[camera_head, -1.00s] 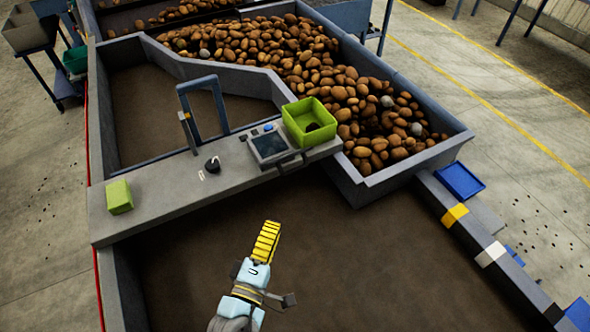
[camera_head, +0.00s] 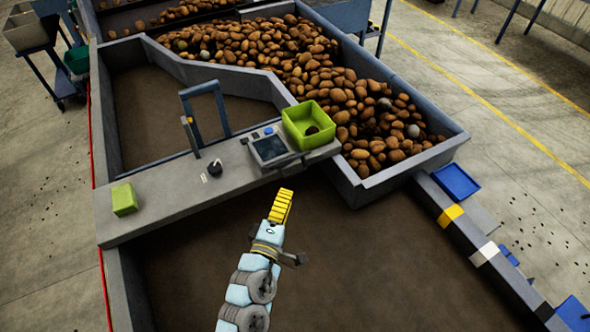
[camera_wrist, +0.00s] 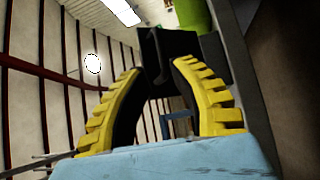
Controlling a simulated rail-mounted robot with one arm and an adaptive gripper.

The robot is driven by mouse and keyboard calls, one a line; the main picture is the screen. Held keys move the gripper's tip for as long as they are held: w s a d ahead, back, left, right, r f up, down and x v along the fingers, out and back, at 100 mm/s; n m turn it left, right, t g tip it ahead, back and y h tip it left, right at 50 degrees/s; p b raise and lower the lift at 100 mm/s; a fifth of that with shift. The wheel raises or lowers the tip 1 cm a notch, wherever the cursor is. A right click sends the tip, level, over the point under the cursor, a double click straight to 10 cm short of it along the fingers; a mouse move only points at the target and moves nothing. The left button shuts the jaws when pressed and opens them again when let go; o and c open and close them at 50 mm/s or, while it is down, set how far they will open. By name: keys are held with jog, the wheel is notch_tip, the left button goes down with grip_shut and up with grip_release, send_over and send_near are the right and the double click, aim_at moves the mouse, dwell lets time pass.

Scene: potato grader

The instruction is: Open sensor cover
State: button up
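My gripper (camera_head: 282,204), with ribbed yellow fingers, is over the brown belt just in front of the grey console (camera_head: 165,203). In the wrist view its fingers (camera_wrist: 157,92) are spread apart with nothing between them. A dark box with a slim handle-like bar (camera_wrist: 165,58) shows beyond the fingertips. It appears to be the dark screen unit (camera_head: 268,149) on the console, seen from below. I cannot tell for certain which part is the sensor cover. No contact with the gripper shows.
A green bin (camera_head: 310,125) stands right of the screen unit. A blue upright frame (camera_head: 207,112), a black knob (camera_head: 214,167) and a green block (camera_head: 124,198) are on the console's left. Potatoes (camera_head: 345,100) fill the trough behind. The belt in front is clear.

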aim_at(295, 172)
jog(key=p+x, duration=0.1)
jog(key=x, duration=0.7)
jog(key=shift+c, duration=0.5)
grip_shut()
